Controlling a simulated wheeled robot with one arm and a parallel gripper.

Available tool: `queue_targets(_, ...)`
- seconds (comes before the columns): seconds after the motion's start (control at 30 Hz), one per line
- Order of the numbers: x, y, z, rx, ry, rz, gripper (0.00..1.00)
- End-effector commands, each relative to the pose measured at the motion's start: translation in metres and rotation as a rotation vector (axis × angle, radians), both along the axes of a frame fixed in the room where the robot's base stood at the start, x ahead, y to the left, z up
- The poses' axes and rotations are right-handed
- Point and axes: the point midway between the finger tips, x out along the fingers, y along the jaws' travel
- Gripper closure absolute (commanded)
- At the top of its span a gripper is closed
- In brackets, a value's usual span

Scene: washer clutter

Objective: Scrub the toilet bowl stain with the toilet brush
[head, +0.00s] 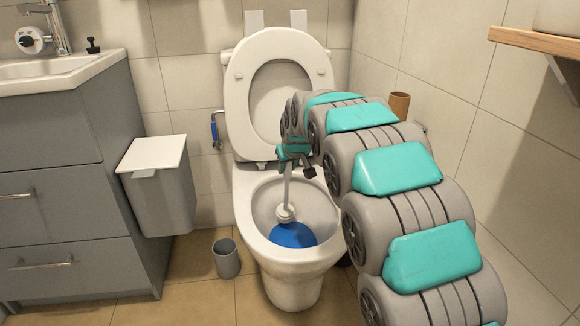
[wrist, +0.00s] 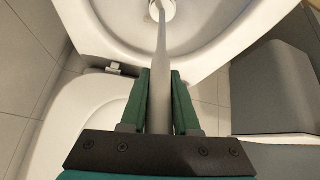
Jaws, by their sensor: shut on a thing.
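The toilet bowl (head: 244,205) stands with its lid and seat (head: 236,100) raised. A blue patch (head: 292,236) lies in the bottom of the bowl; I cannot tell whether it is water or the stain. My gripper (head: 292,158) is above the rear of the bowl, shut on the toilet brush (head: 287,190). The brush points down, with its pale round head inside the bowl just behind the blue patch. I cannot tell whether the head touches the bowl. In the wrist view the handle (wrist: 159,75) runs between my gripper's green fingers (wrist: 159,90) to the head (wrist: 162,10).
A grey cup (head: 227,258) stands on the floor left of the toilet. A lidded grey bin (head: 160,195) and a sink cabinet (head: 60,200) are further left. A wooden shelf (head: 540,42) juts from the right wall. My arm fills the space right of the bowl.

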Motion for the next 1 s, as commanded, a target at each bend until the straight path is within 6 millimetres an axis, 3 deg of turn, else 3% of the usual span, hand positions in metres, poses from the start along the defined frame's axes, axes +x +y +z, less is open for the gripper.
queue_targets(0.37, -0.005, 0.012, 0.002, 0.002, -0.001, 0.001, 1.00)
queue_targets(1.0, 0.003, -0.007, 0.000, 0.000, -0.001, 0.000, 1.00)
